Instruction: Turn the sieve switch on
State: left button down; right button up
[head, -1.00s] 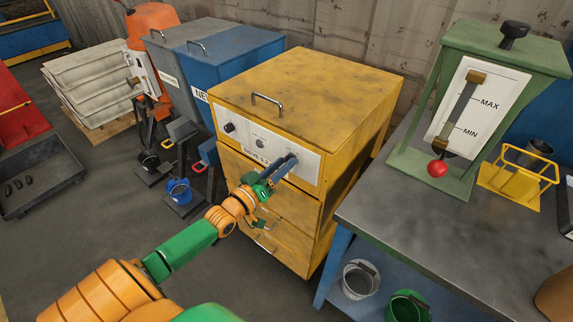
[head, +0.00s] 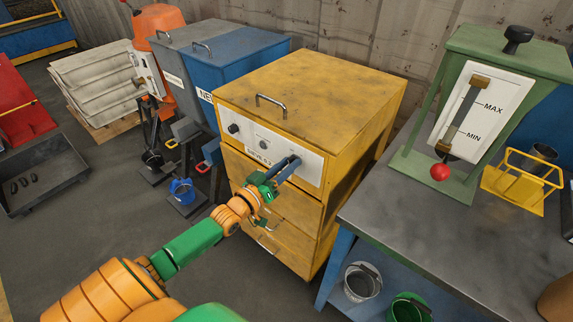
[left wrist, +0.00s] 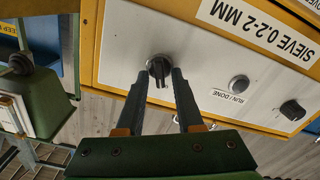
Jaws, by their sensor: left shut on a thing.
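The yellow sieve cabinet (head: 310,92) stands in the middle of the head view, with a white control panel (head: 312,168) on its front. My left gripper (head: 292,161) reaches the panel's right end. In the left wrist view its fingers (left wrist: 160,74) are shut on the rotary switch, one on each side. In the head view the gripper hides that switch. My right gripper is out of view.
A grey metal table (head: 405,205) with a green gauge stand (head: 445,175) is to the right. Blue (head: 240,75) and grey bins (head: 180,75) stand left of the cabinet. Buckets (head: 360,283) sit below the table. The floor before the cabinet is open.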

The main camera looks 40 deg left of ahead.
pick_arm(q)
jog(key=m, duration=0.3)
jog(key=m+p, duration=0.1)
jog(key=m, duration=0.6)
jog(key=shift+d+m+p, duration=0.3)
jog(key=shift+p, duration=0.1)
dwell(0.4)
jog(key=c, duration=0.9)
grip_release()
jog(key=shift+s, duration=0.1)
jog(key=s, duration=0.6)
jog(key=shift+s+a, duration=0.3)
jog(key=shift+s, duration=0.1)
